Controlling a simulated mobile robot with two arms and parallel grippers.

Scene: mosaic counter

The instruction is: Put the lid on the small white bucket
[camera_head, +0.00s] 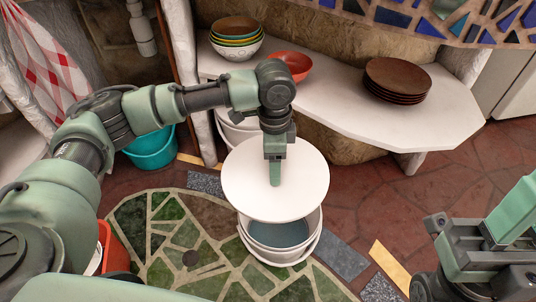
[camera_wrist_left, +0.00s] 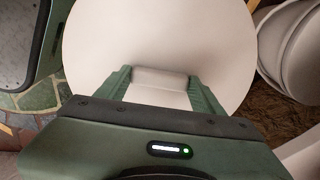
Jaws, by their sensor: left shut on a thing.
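The lid (camera_head: 245,185) is a round white disc. My left gripper (camera_head: 275,180) is shut on its raised handle; the left wrist view shows the white handle (camera_wrist_left: 160,82) between the green fingers. The small white bucket (camera_head: 280,258) stands on the floor with its open top facing up and a grey-blue inside. In the head view the lid overlaps the bucket's far part, while the near part of the opening shows. The lid looks held above the bucket; the exact gap cannot be told. My right gripper (camera_head: 485,245) is at the lower right edge, partly cut off, with its fingers unclear.
A white counter (camera_head: 335,100) behind holds stacked bowls (camera_head: 237,38), a red bowl (camera_head: 292,63) and brown plates (camera_head: 397,80). White buckets (camera_head: 236,130) stand under it. A teal bucket (camera_head: 152,148) is to the left. Open tiled floor lies right of the small bucket.

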